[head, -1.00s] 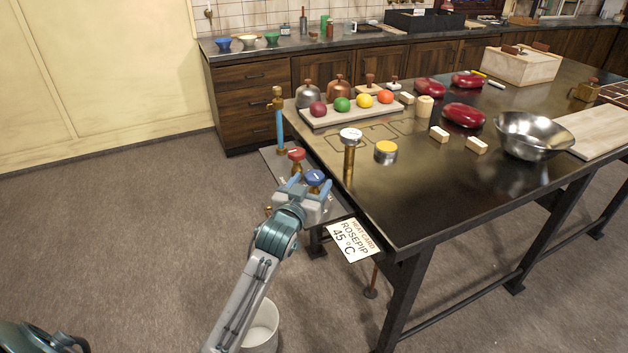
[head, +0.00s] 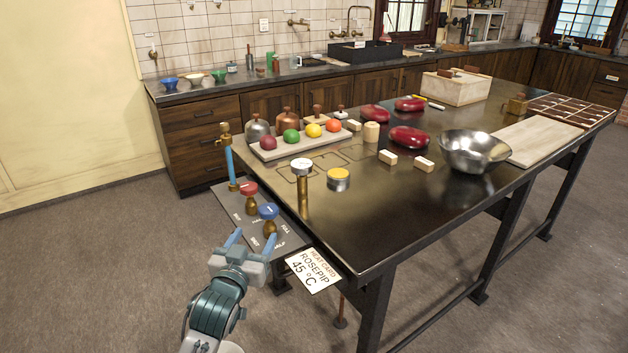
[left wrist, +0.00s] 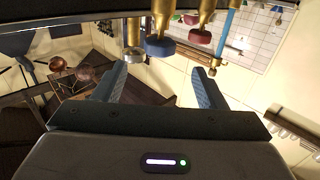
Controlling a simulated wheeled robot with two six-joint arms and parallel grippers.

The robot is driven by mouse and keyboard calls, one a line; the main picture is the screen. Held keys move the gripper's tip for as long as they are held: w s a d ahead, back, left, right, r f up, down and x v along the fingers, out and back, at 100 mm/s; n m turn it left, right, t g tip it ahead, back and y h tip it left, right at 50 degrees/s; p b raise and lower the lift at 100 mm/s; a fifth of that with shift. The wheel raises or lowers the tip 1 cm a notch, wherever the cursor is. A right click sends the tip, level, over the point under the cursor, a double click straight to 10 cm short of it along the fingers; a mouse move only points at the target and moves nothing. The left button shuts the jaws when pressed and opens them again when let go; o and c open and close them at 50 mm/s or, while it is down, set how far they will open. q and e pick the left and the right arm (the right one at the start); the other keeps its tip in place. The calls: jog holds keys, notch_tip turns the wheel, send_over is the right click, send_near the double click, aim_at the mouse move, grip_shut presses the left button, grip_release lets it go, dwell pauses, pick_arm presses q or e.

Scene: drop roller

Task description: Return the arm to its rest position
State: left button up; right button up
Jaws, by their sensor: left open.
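My left gripper (head: 257,241) is open and empty, low in the head view. It is just in front of the valve panel (head: 232,205) at the table's left end. The blue valve knob (head: 268,211) is just above its fingertips, apart from them in the picture. The red valve knob (head: 249,188) is farther back. The left wrist view shows both fingers spread with nothing between them (left wrist: 158,85). The blue knob (left wrist: 160,46) and red knob (left wrist: 200,36) appear beyond them. My right gripper is out of view.
The dark table (head: 400,220) lies right of the gripper. A blue pipe (head: 229,163) and a brass post with a white dial (head: 302,185) stand nearby. Floor (head: 100,270) left of the arm is clear.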

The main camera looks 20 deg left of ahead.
pick_arm(q)
jog(key=s+d+f+m+g, duration=0.1)
jog(key=s+f+g, duration=0.6)
jog(key=s+f, duration=0.65)
jog(key=s+d+f+m+g, duration=0.1)
jog(key=s+f+g, duration=0.7)
jog(key=s, duration=1)
jog(key=s+f+x, duration=0.1)
jog(key=s+x, duration=0.1)
jog(key=x, duration=0.9)
jog(key=s+x, duration=0.3)
jog(key=x, duration=0.9)
jog(key=s+f, duration=0.6)
jog(key=f, duration=0.4)
jog(key=s+a+f+g, duration=0.1)
jog(key=s+f, duration=0.6)
jog(key=f, duration=0.4)
jog(key=shift+a+f+n+g, duration=0.2)
jog(key=shift+n+g, duration=0.1)
jog(key=shift+n, duration=0.1)
